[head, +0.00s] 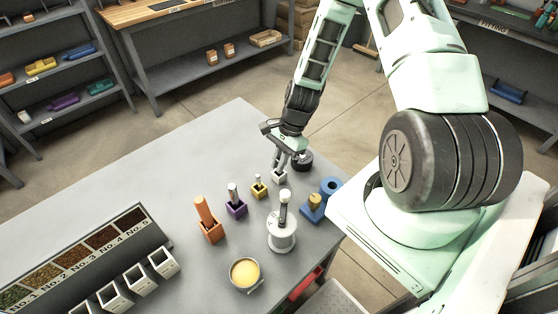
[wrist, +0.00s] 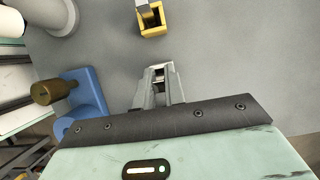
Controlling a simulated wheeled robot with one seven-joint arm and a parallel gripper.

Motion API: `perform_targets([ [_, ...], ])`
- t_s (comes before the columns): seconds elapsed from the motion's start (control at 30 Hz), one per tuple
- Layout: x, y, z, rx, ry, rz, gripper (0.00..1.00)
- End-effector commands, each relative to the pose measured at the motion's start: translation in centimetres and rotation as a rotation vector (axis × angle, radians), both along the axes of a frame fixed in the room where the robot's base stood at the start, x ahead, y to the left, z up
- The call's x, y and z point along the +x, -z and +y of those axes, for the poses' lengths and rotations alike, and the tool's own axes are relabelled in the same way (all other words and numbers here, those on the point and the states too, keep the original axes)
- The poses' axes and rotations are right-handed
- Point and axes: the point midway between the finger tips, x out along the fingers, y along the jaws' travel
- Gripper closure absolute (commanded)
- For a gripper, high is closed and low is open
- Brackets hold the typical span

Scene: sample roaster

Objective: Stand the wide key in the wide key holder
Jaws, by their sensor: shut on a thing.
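My gripper (head: 280,165) is over the table's far right part, pointing down, with its fingers closed at a small white block-like holder (head: 279,177). In the wrist view the fingertips (wrist: 158,72) close on a small pale piece, mostly hidden between them. Three more square holders stand in a row to the left: a yellow holder (head: 258,191) with a short pale key, a purple holder (head: 236,209) with a grey key, and an orange holder (head: 211,232) with a thick orange key (head: 203,209). I cannot tell which is called wide. The yellow holder also shows in the wrist view (wrist: 153,28).
A white cylindrical device (head: 282,236) stands in front of the holders. A blue block with a brass knob (head: 314,208) is to its right. A bowl of yellow (head: 244,274) is near the front edge. A dark round thing (head: 303,161) sits beside my gripper. The table's left back is clear.

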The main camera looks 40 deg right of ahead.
Motion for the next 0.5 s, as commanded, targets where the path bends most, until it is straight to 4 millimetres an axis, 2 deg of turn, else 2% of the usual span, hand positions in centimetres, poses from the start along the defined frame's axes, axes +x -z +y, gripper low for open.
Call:
perform_targets([
  [0.07, 0.01, 0.45, 0.0, 0.0, 0.0, 0.0, 1.0],
  [0.1, 0.02, 0.46, 0.0, 0.0, 0.0, 0.0, 0.86],
  [0.2, 0.02, 0.33, 0.0, 0.0, 0.0, 0.0, 0.63],
  [0.5, 0.02, 0.22, -0.06, 0.0, 0.0, 0.0, 0.63],
])
